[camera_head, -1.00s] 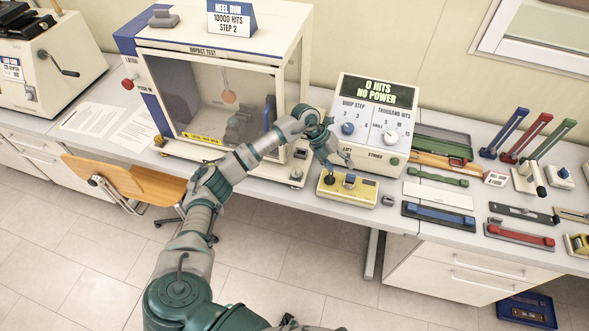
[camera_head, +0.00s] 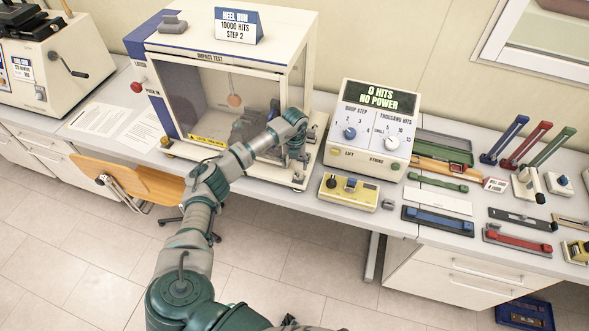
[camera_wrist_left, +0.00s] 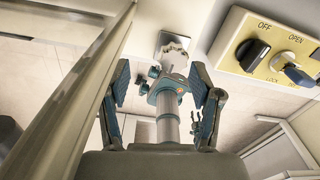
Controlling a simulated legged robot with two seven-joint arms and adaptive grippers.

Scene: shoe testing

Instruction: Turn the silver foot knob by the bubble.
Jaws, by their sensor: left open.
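The white impact-test cabinet (camera_head: 309,110) stands on the bench with a silver foot knob (camera_head: 298,186) at its front right corner. In the left wrist view a pale scalloped knob (camera_wrist_left: 172,52) on a small grey plate shows just beyond and between the fingertips; it looks like that foot knob. My left gripper (camera_head: 295,158) points down in front of the cabinet's right front post, above this corner. In the left wrist view my left gripper (camera_wrist_left: 160,70) has its fingers apart, with nothing visibly clamped. I cannot make out the bubble; the gripper may hide it. My right gripper is not in view.
A yellow control box (camera_head: 348,193) with a black knob and blue key sits close to the right. The hit-counter console (camera_head: 376,110) stands behind it. The bench's front edge runs near the foot.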

